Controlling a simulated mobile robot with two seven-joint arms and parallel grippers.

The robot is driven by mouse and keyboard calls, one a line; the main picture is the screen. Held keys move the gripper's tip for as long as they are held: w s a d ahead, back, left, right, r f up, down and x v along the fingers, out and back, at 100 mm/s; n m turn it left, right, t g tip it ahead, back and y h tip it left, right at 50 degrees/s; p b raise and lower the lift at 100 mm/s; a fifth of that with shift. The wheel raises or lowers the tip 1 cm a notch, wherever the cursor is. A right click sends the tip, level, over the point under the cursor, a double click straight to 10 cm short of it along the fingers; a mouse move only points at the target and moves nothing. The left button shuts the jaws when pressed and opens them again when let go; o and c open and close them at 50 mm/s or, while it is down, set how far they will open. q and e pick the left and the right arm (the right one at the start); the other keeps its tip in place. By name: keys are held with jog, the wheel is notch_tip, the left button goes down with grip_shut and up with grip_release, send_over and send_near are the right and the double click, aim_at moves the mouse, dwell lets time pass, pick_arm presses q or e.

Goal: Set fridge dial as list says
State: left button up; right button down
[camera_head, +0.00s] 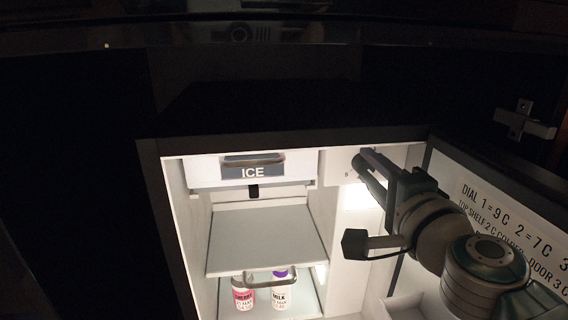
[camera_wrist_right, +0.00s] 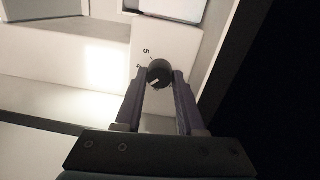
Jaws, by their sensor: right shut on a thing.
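The fridge dial, a small round black knob (camera_wrist_right: 158,74) with a pale pointer mark, shows in the right wrist view on a white panel (camera_wrist_right: 185,45). A "5" is printed beside it. My right gripper (camera_wrist_right: 160,80) has its two fingers on either side of the knob and is shut on it. In the head view my right gripper (camera_head: 372,170) reaches to the white panel at the fridge's upper right, and the dial is hidden behind it. The list (camera_head: 490,225) is printed on the inside of the open door, reading "DIAL 1=9C 2=7C 3", partly covered by my right arm. My left gripper is not in view.
The lit fridge has an ICE drawer (camera_head: 252,171) with a handle at the top. A shelf (camera_head: 265,238) below it is empty. A red-labelled bottle (camera_head: 243,294) and a MILK bottle (camera_head: 283,296) stand lower down. The open door (camera_head: 515,215) bounds the right side.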

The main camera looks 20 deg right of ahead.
jog(key=m, duration=0.4)
jog(key=shift+f+m, duration=0.2)
jog(key=shift+m, duration=0.1)
jog(key=m, duration=0.4)
jog(key=shift+y+b, duration=0.3)
jog(key=shift+b, duration=0.1)
jog(key=c, duration=0.5)
grip_release()
jog(key=b+v, duration=0.1)
jog(key=v, duration=0.9)
jog(key=shift+f, duration=0.1)
